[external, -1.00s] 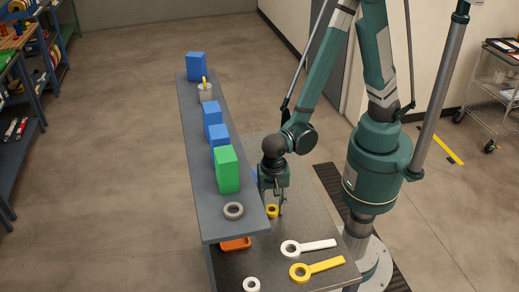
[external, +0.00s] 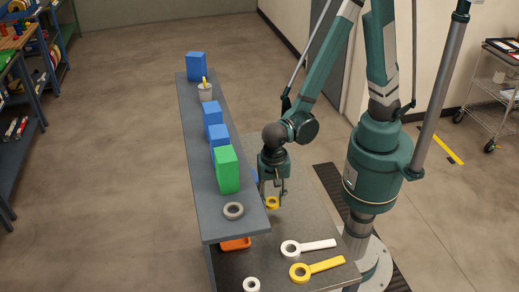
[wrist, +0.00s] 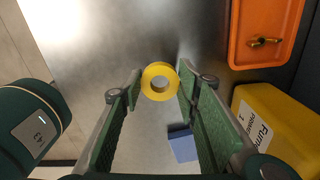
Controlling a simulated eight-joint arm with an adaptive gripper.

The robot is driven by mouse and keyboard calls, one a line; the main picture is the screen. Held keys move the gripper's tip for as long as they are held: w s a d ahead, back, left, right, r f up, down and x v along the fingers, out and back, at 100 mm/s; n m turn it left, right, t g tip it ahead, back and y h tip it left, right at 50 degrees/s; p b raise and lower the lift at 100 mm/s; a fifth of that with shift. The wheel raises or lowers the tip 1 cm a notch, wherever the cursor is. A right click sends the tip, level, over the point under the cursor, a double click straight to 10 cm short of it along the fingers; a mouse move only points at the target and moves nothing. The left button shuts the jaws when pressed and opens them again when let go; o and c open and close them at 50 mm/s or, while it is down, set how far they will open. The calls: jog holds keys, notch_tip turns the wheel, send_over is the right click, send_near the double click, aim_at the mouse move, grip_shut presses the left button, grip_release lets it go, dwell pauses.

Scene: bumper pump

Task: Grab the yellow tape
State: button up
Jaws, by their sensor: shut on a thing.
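The yellow tape (external: 272,207) is a small ring beside the right edge of the raised grey shelf, above the lower grey table. It also shows in the wrist view (wrist: 147,82), with its round face toward the camera. My gripper (external: 272,198) points down over the table and is shut on the tape. In the wrist view, the two green-padded fingers of my gripper (wrist: 160,89) hold the ring between their tips. The tape appears raised off the table.
The raised shelf (external: 200,178) carries a green block (external: 227,170), several blue blocks and a grey ring (external: 233,211). An orange tray (wrist: 236,45) and yellow box (wrist: 262,115) lie close by. White and yellow ring-ended handles (external: 322,266) lie on the table's front.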

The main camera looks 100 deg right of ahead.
aim_at(272, 202)
jog(key=shift+r, duration=2.85)
